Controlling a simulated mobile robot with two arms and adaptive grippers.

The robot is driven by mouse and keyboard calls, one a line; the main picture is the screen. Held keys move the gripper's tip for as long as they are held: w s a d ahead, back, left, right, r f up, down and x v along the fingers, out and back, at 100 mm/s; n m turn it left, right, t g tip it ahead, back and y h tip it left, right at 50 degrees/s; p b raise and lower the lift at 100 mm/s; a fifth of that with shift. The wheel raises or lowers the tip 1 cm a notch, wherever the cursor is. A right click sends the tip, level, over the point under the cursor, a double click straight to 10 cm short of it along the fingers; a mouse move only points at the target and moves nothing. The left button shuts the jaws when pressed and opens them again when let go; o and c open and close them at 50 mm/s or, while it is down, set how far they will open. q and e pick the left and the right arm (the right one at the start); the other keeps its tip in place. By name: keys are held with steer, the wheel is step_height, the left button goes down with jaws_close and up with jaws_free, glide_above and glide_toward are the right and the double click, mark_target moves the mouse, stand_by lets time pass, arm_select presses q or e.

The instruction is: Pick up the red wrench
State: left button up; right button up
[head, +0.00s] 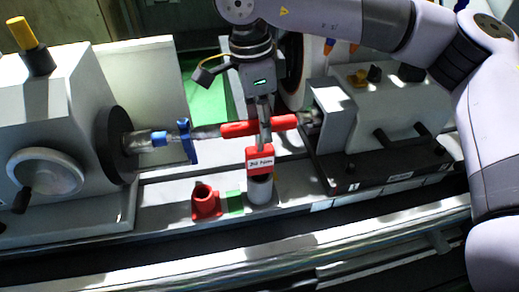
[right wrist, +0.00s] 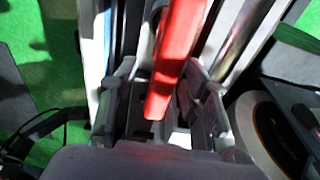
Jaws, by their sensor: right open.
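The red wrench (head: 240,129) shows in the head view as a red bar lying crosswise in the middle of the machine, between the left chuck and the right-hand block. My right gripper (head: 264,128) points down over it and hides its middle. In the right wrist view, a red length of the wrench (right wrist: 178,55) runs between the two fingers of the right gripper (right wrist: 158,100). The fingers stand apart, with gaps visible beside the red part. Whether either finger touches it, I cannot tell. My left gripper is not in view.
A red labelled block (head: 259,160) sits just below the gripper on a grey cylinder (head: 261,189). A red holder (head: 205,200) and a green block (head: 234,202) stand on the bed. A blue clamp (head: 186,141) is left of the wrench. The headstock (head: 60,120) and right-hand block (head: 385,110) flank the space.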

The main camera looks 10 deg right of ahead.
steer(key=shift+f, duration=0.25)
steer(key=p, duration=0.3)
glide_above(260, 164)
steer(key=w, duration=0.2)
steer(key=f, duration=0.4)
steer(key=shift+s+d+f, duration=0.2)
steer(key=shift+s+d, duration=0.05)
steer(key=shift+d, duration=0.05)
steer(key=shift+f, duration=0.25)
steer(key=shift+c, duration=0.4)
